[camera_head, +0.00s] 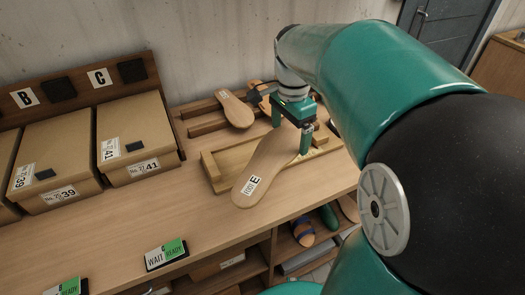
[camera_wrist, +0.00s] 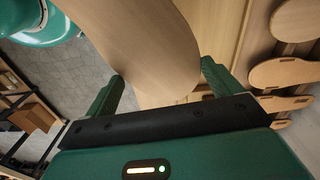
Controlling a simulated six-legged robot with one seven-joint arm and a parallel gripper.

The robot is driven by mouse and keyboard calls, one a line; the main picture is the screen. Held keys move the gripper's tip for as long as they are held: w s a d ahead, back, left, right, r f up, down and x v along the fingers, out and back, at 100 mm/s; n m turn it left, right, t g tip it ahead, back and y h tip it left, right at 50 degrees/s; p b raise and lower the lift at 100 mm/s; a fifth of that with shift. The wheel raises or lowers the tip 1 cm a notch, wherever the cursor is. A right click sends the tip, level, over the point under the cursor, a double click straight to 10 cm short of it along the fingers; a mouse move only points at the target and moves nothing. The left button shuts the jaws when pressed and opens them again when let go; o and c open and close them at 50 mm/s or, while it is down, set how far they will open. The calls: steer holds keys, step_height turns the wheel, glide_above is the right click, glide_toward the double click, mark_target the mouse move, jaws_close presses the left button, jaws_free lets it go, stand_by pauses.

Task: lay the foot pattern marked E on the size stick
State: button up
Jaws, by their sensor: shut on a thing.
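The foot pattern marked E (camera_head: 257,172) is a tan sole shape with a white label near its front end. It lies slantwise over the size stick (camera_head: 210,172), a pale wooden frame on the bench. Its labelled end overhangs the front edge of the frame. My gripper (camera_head: 291,137) is shut on the pattern's far end, with one finger on each side. In the wrist view the pattern (camera_wrist: 155,45) spans the space between the fingers (camera_wrist: 162,72). I cannot tell whether the pattern touches the stick or hovers above it.
Another foot pattern (camera_head: 236,110) lies on a wooden rack behind the stick. Shoe boxes (camera_head: 137,140) stand at the left under letters B and C. A WAIT/READY sign (camera_head: 166,254) sits at the bench's front edge. The bench (camera_head: 130,215) is clear before the boxes.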

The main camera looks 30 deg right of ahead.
steer(key=m, duration=0.2)
steer(key=s+d+m, duration=0.1)
steer(key=m, duration=0.1)
steer(key=s+m, duration=0.1)
steer(key=m, duration=0.2)
steer(key=shift+s+d+f, duration=0.1)
steer(key=shift+d, duration=0.1)
steer(key=w+d+f, duration=0.1)
steer(key=w+f, duration=0.2)
steer(key=w, duration=0.1)
steer(key=w+d+f, duration=0.2)
steer(key=w+f, duration=0.1)
steer(key=w, duration=0.1)
steer(key=w+d+f, duration=0.2)
steer(key=w+f, duration=0.1)
steer(key=w, duration=0.1)
steer(key=shift+w+f, duration=0.2)
steer(key=shift+w, duration=0.05)
steer(key=shift+w+d+f, duration=0.1)
steer(key=shift+w+f, duration=0.05)
steer(key=shift+f, duration=1.65)
steer(key=shift+f, duration=0.15)
steer(key=o, duration=0.7)
